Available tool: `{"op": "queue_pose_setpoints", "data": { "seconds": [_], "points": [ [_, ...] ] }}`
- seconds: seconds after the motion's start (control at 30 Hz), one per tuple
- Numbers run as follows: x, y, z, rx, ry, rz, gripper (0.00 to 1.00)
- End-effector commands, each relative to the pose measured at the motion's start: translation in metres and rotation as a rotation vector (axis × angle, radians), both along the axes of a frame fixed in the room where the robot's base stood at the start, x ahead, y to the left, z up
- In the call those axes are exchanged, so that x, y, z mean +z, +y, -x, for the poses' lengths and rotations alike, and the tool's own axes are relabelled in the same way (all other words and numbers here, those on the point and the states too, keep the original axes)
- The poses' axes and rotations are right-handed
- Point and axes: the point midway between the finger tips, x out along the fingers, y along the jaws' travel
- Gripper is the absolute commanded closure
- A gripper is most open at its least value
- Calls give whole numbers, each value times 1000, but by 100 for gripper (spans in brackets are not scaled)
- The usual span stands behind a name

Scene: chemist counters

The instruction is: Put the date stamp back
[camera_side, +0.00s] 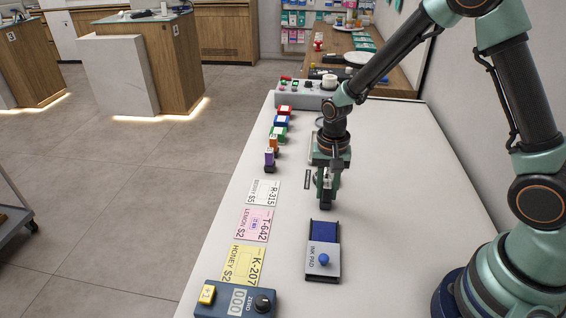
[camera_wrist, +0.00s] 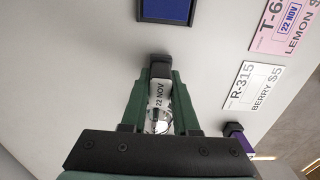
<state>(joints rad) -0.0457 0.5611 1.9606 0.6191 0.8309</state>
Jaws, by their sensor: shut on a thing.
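My gripper (camera_side: 326,190) is over the middle of the white counter, pointing down. In the wrist view its green fingers (camera_wrist: 160,84) are shut on the date stamp (camera_wrist: 158,97), which has a pale face reading 22 NOV and a black end. In the side view mostly the stamp's dark lower end (camera_side: 326,205) shows, at or just above the counter; I cannot tell if it touches. The area behind my gripper is partly hidden.
The ink pad (camera_side: 323,262) lies in front, its blue pad bare. White, pink (camera_side: 255,224) and yellow (camera_side: 243,264) cards line the left edge; the pink one bears 22 NOV. Several coloured blocks (camera_side: 279,134) stand behind them, a numbered device (camera_side: 236,300) in front. The counter's right is clear.

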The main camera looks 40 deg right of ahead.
Motion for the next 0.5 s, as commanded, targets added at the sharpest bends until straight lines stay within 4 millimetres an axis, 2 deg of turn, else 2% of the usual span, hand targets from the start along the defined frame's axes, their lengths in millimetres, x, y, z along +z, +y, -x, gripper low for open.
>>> {"op": "queue_pose_setpoints", "data": {
  "seconds": [0.33,0.37,0.4,0.43,0.5],
  "points": [
    [-3,0,0,0,0,0,100],
    [-3,0,0,0,0,0,60],
    [-2,0,0,0,0,0,45],
    [-2,0,0,0,0,0,42],
    [-2,0,0,0,0,0,42]
  ]
}}
